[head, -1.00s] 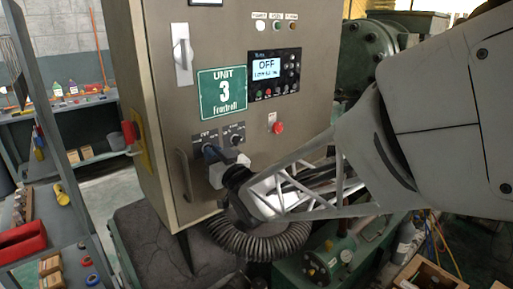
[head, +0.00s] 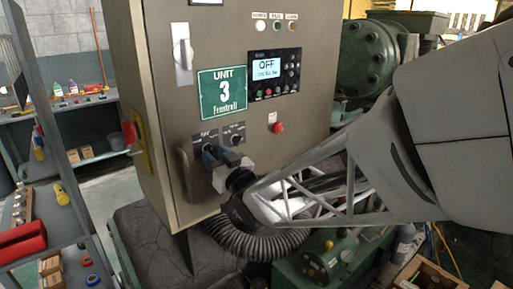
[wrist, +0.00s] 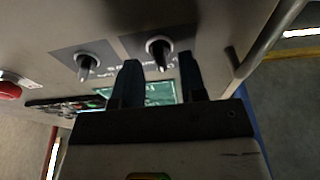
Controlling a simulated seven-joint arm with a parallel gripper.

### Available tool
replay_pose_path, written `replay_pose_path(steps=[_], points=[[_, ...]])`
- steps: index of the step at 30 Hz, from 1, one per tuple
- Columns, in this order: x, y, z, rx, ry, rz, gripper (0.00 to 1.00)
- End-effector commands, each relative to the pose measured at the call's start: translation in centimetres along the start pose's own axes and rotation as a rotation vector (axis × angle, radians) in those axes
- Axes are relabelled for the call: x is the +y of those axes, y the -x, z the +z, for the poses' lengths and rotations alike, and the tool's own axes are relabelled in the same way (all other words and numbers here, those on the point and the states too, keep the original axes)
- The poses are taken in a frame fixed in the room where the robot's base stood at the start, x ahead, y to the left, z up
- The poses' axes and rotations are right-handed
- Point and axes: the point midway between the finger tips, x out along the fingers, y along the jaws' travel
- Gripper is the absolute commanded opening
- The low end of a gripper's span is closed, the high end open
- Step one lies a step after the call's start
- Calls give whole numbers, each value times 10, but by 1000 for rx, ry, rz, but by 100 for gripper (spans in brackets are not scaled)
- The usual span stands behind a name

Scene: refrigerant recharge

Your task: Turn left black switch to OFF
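The left black switch sits on the cabinet front under a small dark label plate (head: 205,138). In the head view my gripper (head: 210,154) covers most of it. In the wrist view the picture is turned over, and the left black switch (wrist: 159,50) is the right one of two. My gripper (wrist: 161,64) is open, with one dark finger on each side of that switch. Some gap shows beside the switch, and I cannot tell whether a finger touches it. The other switch (wrist: 87,66) is outside the fingers; in the head view it is right of them (head: 236,138).
The grey cabinet (head: 160,100) carries a display reading OFF (head: 267,67), a green UNIT 3 sign (head: 222,93) and a red button (head: 278,128). A handle (head: 185,175) stands out left of my gripper.

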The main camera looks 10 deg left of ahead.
Motion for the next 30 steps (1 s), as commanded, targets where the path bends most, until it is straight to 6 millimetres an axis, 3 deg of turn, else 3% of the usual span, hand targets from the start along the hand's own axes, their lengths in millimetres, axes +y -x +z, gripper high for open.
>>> replay_pose_path(steps=[21,30], points=[[0,40,0,0,0,0,38],[0,46,0,0,0,0,38]])
